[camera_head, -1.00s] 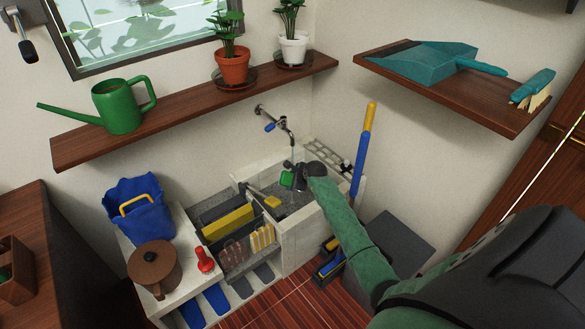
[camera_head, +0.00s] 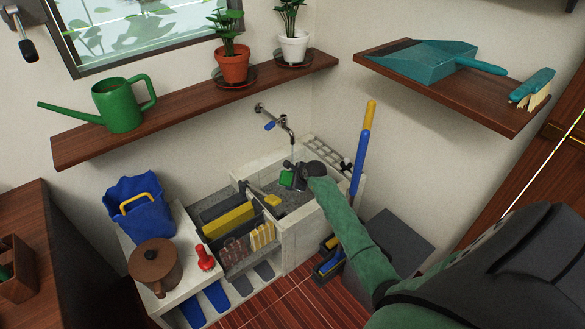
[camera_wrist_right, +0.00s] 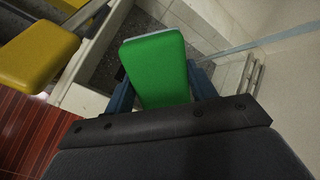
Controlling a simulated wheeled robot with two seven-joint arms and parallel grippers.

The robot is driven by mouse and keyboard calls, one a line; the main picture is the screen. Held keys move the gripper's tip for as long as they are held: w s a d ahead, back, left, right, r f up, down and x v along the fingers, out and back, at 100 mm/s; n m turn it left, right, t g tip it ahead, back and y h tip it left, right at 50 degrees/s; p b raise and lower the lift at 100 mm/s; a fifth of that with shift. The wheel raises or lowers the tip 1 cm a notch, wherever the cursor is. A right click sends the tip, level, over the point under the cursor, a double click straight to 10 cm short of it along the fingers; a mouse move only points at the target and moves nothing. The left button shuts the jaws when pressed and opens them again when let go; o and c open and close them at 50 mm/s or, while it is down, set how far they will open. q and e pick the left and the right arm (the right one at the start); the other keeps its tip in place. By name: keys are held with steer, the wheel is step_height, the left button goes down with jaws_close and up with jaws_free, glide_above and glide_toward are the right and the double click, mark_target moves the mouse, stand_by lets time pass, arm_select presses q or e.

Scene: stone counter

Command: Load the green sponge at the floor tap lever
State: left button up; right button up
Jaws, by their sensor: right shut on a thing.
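The green sponge (camera_head: 287,178) is held by my right gripper (camera_head: 293,177) over the basin, below the wall tap (camera_head: 277,118). In the right wrist view the sponge (camera_wrist_right: 157,70) sits between the two blue-grey fingers, its broad green face toward the camera and a pale layer along its far edge. The tap has a blue lever (camera_head: 270,126). A thin bluish stream (camera_wrist_right: 232,48) runs beside the sponge in the right wrist view; I cannot tell whether it touches the sponge. My left gripper is not in view.
A blue and yellow pole (camera_head: 361,150) stands close to my right arm. A wooden shelf (camera_head: 190,112) runs along the wall above.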

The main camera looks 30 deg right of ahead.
stand_by(0.4)
steer(key=shift+s+a+r+p, duration=0.35)
steer(key=shift+s+r+p, duration=0.2)
steer(key=shift+p, duration=0.3)
steer(key=s+a+r+p, duration=0.2)
steer(key=p, duration=0.1)
steer(key=shift+s+r, duration=0.15)
steer(key=shift+r, duration=0.15)
steer(key=shift+s+a+r+p, duration=0.15)
steer(key=shift+s+a+p, duration=0.1)
steer(key=shift+p, duration=0.05)
